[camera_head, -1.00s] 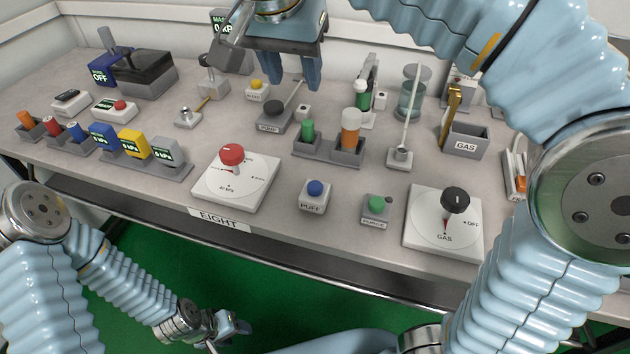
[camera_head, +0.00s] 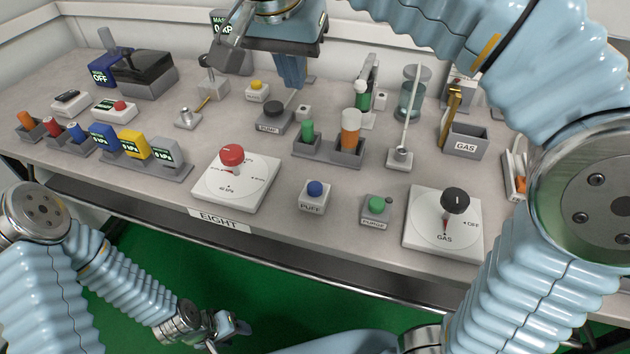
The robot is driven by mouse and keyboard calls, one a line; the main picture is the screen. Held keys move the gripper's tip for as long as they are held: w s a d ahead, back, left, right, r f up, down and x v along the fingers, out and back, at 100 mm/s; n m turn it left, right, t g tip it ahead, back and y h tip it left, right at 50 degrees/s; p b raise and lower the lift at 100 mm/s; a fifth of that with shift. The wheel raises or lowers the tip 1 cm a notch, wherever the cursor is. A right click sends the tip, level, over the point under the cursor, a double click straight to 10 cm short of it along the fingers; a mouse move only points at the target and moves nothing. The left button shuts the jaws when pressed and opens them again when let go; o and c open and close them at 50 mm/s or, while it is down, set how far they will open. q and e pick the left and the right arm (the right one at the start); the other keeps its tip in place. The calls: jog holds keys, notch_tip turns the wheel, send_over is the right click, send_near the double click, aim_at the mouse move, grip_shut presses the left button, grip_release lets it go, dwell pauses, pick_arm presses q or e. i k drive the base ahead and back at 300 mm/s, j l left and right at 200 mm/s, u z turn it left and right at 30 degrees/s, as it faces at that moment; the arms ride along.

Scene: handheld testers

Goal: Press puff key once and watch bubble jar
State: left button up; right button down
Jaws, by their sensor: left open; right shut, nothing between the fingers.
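The puff key is a blue round button (camera_head: 315,188) on a small white box labelled PUFF, near the front middle of the bench. The clear glass jar (camera_head: 409,103) at the back right looks like the bubble jar; no bubbles can be made out. My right gripper (camera_head: 293,84) points down over the back of the bench, behind the PUMP box. Its fingers are shut together with nothing between them, well away from the puff key. My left gripper (camera_head: 240,327) is low in front of the bench, below its edge, open and empty.
A green PURGE button (camera_head: 377,205) and a GAS dial (camera_head: 446,222) stand right of the puff key. A red-knob dial (camera_head: 236,178) stands to its left. A rack with green and orange cylinders (camera_head: 330,150) stands behind it. Bare bench lies around the puff key.

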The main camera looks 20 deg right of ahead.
aim_at(314, 188)
jog(key=k+j, duration=0.15)
jog(key=k, duration=0.3)
jog(key=k+j, duration=0.15)
jog(key=k, duration=0.25)
